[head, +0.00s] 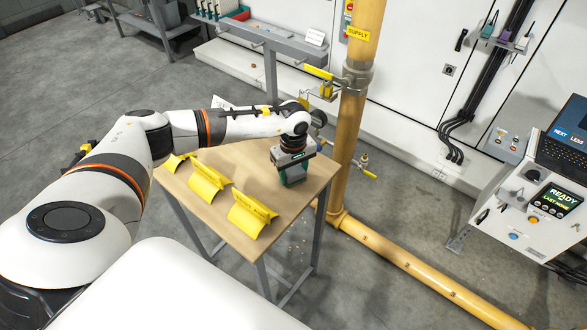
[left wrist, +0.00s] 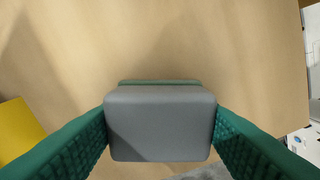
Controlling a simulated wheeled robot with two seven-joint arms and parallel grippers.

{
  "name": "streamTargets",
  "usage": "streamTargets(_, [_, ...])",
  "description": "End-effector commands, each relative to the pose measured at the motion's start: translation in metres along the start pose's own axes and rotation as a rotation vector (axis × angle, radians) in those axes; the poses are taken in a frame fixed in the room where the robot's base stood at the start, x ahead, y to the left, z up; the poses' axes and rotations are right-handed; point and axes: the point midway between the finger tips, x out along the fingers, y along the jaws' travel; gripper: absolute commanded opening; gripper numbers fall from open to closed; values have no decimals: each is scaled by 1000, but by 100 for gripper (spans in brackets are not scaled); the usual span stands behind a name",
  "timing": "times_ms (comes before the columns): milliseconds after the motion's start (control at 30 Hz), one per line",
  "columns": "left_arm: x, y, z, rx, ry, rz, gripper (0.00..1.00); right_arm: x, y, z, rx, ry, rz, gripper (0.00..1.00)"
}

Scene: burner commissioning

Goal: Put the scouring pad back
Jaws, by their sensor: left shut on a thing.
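The scouring pad (left wrist: 160,125) is a grey block with a green layer showing along its far edge. My left gripper (head: 293,176) is shut on it, with a green textured finger on each side in the left wrist view. The gripper points down over the right part of the small wooden table (head: 234,168). In the head view the pad is mostly hidden by the fingers. I cannot tell whether it touches the tabletop. My right gripper is not in view.
Several yellow folded pieces, including one at the front (head: 251,213) and one behind it (head: 208,182), stand on the table's left side. A yellow supply pipe (head: 353,120) rises behind the table's right edge. A control console (head: 530,205) stands at the right.

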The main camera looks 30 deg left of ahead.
Motion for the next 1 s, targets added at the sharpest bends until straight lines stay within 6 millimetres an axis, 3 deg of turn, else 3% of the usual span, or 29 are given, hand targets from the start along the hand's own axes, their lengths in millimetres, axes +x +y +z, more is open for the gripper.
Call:
streamTargets(267, [4,0,0,0,0,-1,32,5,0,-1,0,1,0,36])
streamTargets(300, [3,0,0,0,0,-1,57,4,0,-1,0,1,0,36])
streamTargets(433, [2,0,0,0,0,-1,76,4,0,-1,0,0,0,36])
streamTargets(833, [-5,-1,1,0,-1,-4,76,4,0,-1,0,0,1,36])
streamTargets(1000, [-35,-1,1,1,-3,-6,76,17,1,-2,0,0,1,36])
